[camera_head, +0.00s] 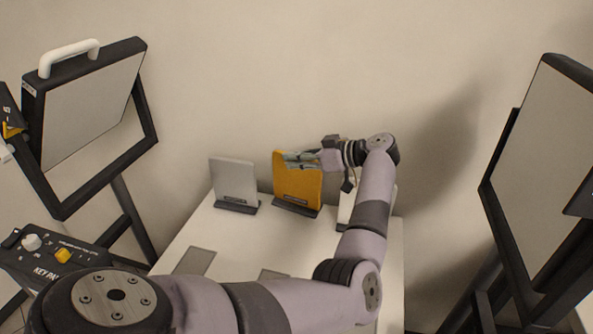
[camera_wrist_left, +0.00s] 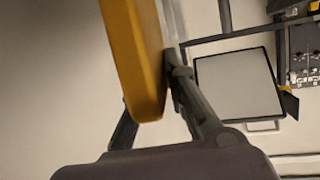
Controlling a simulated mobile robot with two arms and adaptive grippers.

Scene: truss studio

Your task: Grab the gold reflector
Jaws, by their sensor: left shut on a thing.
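The gold reflector (camera_head: 297,187) is an upright gold panel in a dark stand (camera_head: 297,206) on the white table (camera_head: 310,262), in the head view. My left gripper (camera_head: 292,158) is shut on its upper part, coming from the right side. In the left wrist view the gold reflector (camera_wrist_left: 138,60) reaches down between the fingers of my left gripper (camera_wrist_left: 155,95). Whether its lower edge still rests in the stand is hard to tell. My right gripper is not in view.
A silver-grey panel (camera_head: 233,183) stands left of the gold one. A pale panel (camera_head: 347,205) to the right is mostly hidden by my left arm. Flat grey rectangles (camera_head: 195,262) lie on the table. Large framed light panels stand at left (camera_head: 90,110) and right (camera_head: 545,160).

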